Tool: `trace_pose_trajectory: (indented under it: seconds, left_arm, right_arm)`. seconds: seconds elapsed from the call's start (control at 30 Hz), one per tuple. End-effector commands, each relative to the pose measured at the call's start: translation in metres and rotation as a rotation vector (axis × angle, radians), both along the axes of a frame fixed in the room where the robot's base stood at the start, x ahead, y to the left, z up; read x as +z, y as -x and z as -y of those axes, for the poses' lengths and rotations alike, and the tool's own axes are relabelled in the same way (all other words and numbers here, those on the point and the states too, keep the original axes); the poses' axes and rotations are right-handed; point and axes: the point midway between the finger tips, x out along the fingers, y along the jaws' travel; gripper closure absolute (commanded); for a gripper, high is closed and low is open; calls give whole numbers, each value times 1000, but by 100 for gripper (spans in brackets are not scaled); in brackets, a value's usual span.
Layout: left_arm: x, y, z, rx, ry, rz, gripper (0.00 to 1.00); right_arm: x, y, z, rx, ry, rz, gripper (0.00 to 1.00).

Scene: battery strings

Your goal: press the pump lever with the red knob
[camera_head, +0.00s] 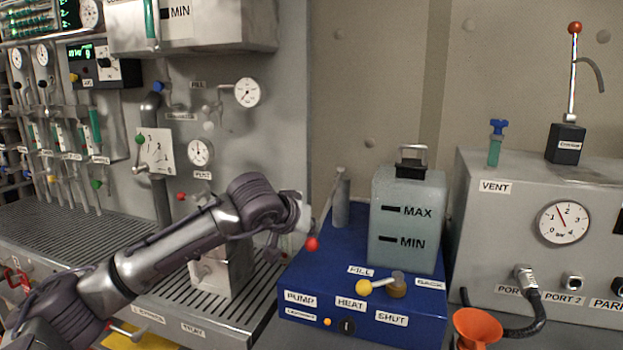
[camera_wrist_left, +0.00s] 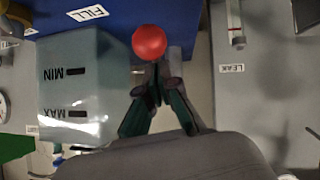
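The pump lever's red knob (camera_head: 312,243) hangs at the end of a thin grey rod that slopes down to the left from a grey post (camera_head: 341,198) on the blue unit (camera_head: 322,262) labelled PUMP. My left gripper (camera_head: 300,222) is close beside the rod, just above the knob in the head view. In the left wrist view, the red knob (camera_wrist_left: 149,42) sits just beyond my left fingertips (camera_wrist_left: 156,88). The fingers converge and look shut, with no object clearly between them. Contact with the knob or rod cannot be told. My right gripper is not in view.
A translucent tank (camera_head: 407,225) marked MAX and MIN stands on the blue unit. A yellow-knobbed valve (camera_head: 378,286) is in front. Another red-topped lever (camera_head: 574,70) stands on the grey box (camera_head: 490,240) at right. An orange funnel (camera_head: 477,327) is at the front.

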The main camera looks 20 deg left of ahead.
Motion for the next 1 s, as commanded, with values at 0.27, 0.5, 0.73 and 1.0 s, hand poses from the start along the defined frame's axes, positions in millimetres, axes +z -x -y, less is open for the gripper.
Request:
trace_pose_trajectory:
  seconds: [0.27, 0.5, 0.73, 1.0]
  left_arm:
    - [-17, -1, 0, 0, -4, -16, 100]
    - [-19, -1, 1, 1, -5, -22, 100]
    - [-15, -1, 0, 0, -4, -21, 100]
    - [35, 7, -3, 1, -1, 3, 100]
  right_arm:
    - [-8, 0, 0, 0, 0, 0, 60]
    - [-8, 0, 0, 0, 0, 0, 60]
    - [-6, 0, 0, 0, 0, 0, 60]
    - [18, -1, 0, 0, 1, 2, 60]
